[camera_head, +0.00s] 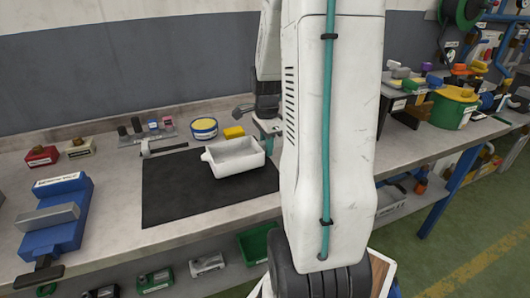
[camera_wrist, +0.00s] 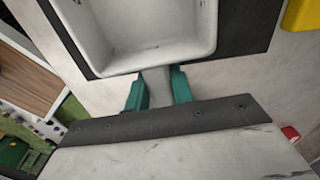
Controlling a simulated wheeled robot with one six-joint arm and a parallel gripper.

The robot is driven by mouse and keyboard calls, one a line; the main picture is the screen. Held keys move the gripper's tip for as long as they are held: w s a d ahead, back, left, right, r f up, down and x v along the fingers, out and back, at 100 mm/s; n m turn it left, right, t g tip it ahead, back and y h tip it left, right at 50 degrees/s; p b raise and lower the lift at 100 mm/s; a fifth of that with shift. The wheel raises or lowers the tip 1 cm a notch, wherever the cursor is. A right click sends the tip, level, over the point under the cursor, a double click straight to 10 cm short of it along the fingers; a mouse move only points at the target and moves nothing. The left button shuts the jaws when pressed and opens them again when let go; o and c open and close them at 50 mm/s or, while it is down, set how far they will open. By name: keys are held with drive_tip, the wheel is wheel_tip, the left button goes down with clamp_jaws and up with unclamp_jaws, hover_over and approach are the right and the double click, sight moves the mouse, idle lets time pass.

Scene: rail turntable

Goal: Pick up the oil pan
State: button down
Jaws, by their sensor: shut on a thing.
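The oil pan is a white, open rectangular tray (camera_head: 235,158) over the right part of a black mat (camera_head: 180,190) on the workbench. The wrist view shows its empty inside (camera_wrist: 140,30) and near wall. My gripper (camera_wrist: 158,90) has its two teal fingers closed on the pan's short pale handle, just outside that wall. The pan looks level. I cannot tell whether it touches the mat.
A yellow-topped round tin (camera_head: 204,128) and a yellow block (camera_head: 234,132) stand behind the pan. A blue vise (camera_head: 58,215) is at the left of the bench. A green bin (camera_head: 257,242) sits below. The mat's left part is clear.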

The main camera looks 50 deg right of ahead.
drive_tip(key=s, duration=0.5)
drive_tip(key=s+r, duration=0.1)
drive_tip(key=s, duration=0.4)
drive_tip(key=s+d+r, duration=0.1)
drive_tip(key=s, duration=0.5)
